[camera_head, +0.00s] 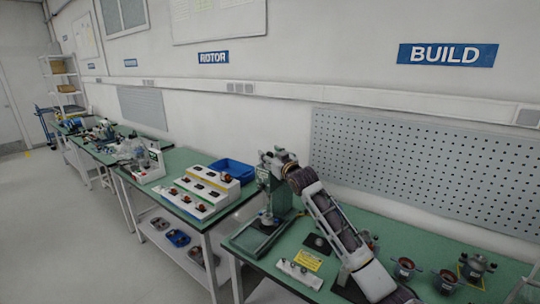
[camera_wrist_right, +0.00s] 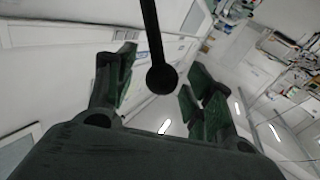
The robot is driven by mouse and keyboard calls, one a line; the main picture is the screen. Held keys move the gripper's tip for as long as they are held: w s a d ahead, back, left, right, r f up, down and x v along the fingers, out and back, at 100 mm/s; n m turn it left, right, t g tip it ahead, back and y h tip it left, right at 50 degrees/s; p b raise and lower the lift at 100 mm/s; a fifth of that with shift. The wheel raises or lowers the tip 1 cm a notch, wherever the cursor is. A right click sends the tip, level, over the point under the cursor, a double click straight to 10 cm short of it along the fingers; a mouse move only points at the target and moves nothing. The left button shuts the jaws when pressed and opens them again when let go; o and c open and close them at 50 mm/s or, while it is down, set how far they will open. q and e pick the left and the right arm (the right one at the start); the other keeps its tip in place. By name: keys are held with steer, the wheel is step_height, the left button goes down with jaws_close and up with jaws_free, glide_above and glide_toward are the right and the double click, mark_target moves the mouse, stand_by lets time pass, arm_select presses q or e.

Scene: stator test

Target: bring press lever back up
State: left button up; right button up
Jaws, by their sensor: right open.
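The green press (camera_head: 274,198) stands on the near green bench, with its flat base (camera_head: 256,236) reaching towards the bench's left edge. My right gripper (camera_head: 272,162) is at the top of the press, and my arm hides part of it. In the right wrist view the press lever (camera_wrist_right: 150,30) is a black rod ending in a round black knob (camera_wrist_right: 162,79). The knob shows between the two spread fingers of my right gripper (camera_wrist_right: 158,92). I cannot tell whether either finger touches it. In the head view the lever is not clear. My left gripper is not in view.
A white fixture (camera_head: 300,275) and a yellow label (camera_head: 308,260) lie in front of my arm. Several round motor parts (camera_head: 405,268) stand to the right. A blue bin (camera_head: 232,170) and a white parts rack (camera_head: 203,193) are on the bench to the left. A grey pegboard (camera_head: 430,175) is behind.

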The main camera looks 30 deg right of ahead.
steer(key=shift+w, duration=0.2)
jaws_close()
stand_by(0.4)
